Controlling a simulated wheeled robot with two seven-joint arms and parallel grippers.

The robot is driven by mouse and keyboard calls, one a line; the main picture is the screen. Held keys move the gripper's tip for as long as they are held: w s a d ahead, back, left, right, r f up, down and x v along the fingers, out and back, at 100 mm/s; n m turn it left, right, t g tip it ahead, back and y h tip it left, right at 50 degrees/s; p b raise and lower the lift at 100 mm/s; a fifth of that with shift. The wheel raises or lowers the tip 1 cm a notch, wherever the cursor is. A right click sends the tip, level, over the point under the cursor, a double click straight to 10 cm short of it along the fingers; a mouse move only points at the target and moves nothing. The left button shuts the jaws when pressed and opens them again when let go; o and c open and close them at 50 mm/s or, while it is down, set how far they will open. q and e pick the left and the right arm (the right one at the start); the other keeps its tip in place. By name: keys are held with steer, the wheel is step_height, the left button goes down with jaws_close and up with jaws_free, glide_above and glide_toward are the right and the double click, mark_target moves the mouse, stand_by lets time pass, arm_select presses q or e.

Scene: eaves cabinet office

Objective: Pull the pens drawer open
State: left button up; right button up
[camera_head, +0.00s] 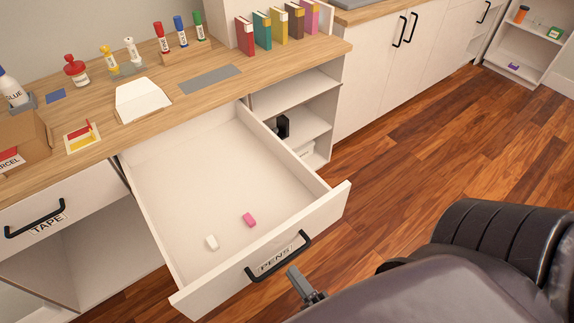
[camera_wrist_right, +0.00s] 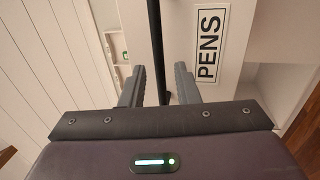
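The pens drawer (camera_head: 165,215) is pulled well out from under the desk top, and its inside shows. Its front carries a PENS label, which also shows in the right wrist view (camera_wrist_right: 208,45), and a black bar handle (camera_head: 279,258). My left gripper is not in view.
The closed tape drawer (camera_head: 75,205) is to the left. Open shelves (camera_head: 300,95) stand at the right. Pens, bottles and books line the desk top (camera_head: 215,60). The wooden floor (camera_head: 430,150) at right is clear.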

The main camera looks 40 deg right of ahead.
steer(key=shift+s+f, duration=0.15)
steer(key=shift+s, duration=0.6)
steer(key=shift+s+f, duration=0.15)
steer(key=shift+s, duration=0.6)
